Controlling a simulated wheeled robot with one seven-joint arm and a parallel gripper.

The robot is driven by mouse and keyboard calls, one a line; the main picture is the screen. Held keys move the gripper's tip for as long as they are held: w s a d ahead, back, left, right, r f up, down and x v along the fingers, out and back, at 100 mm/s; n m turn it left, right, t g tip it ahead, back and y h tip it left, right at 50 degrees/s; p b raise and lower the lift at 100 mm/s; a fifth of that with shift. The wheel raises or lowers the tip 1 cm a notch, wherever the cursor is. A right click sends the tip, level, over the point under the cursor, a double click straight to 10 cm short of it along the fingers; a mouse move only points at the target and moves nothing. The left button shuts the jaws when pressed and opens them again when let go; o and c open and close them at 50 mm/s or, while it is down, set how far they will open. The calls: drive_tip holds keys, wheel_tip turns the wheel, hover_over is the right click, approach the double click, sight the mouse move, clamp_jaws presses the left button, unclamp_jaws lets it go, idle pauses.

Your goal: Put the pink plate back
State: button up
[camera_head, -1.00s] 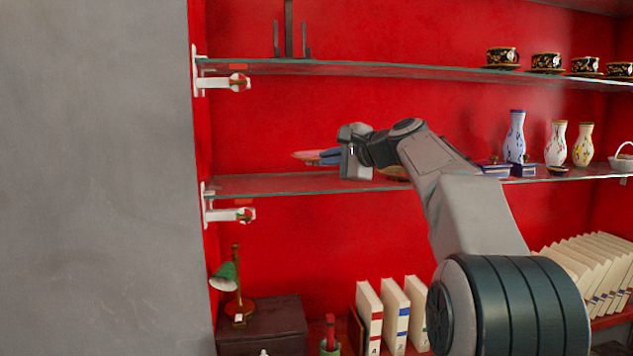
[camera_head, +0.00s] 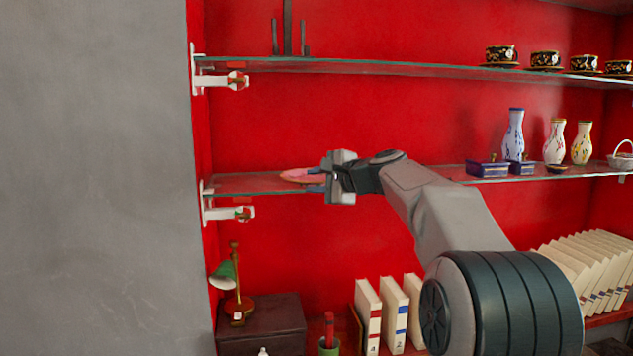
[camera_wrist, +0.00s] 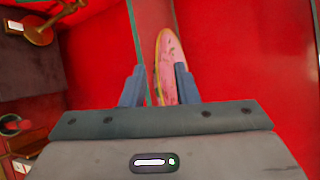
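The pink plate (camera_head: 300,176) lies flat at the left part of the middle glass shelf (camera_head: 255,184), seen nearly edge-on. My gripper (camera_head: 314,181) is at the shelf's front edge, just right of the plate. In the wrist view the plate (camera_wrist: 167,52) has a yellowish rim and dark marks. The two blue fingers of my gripper (camera_wrist: 160,68) are spread apart there, with part of the plate between them and the right finger overlapping its edge. The plate's near side is partly hidden by the gripper.
Right along the same shelf stand blue boxes (camera_head: 487,169), several vases (camera_head: 514,135) and a white basket (camera_head: 622,160). The upper shelf (camera_head: 380,67) holds dark cups. Below are a green lamp (camera_head: 225,272) and white binders (camera_head: 393,312). A grey wall (camera_head: 95,180) is at the left.

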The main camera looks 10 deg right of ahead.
drive_tip(key=b+v, duration=0.3)
drive_tip(key=v, duration=0.9)
drive_tip(key=shift+b, duration=0.4)
drive_tip(key=shift+a+f, duration=0.1)
drive_tip(key=shift+f, duration=0.05)
drive_tip(key=s+a+f+n+g+h, duration=0.25)
drive_tip(key=s+a+f, duration=0.3)
drive_tip(key=f, duration=0.55)
drive_tip(key=s+f+n+g+h, duration=0.5)
drive_tip(key=s+f+n, duration=0.7)
drive_tip(key=s+f, duration=1.3)
drive_tip(key=shift+s+a+f+g, duration=0.2)
drive_tip(key=shift+s+f+g, duration=0.1)
drive_tip(key=shift+g, duration=0.85)
drive_tip(key=shift+n+h, duration=0.25)
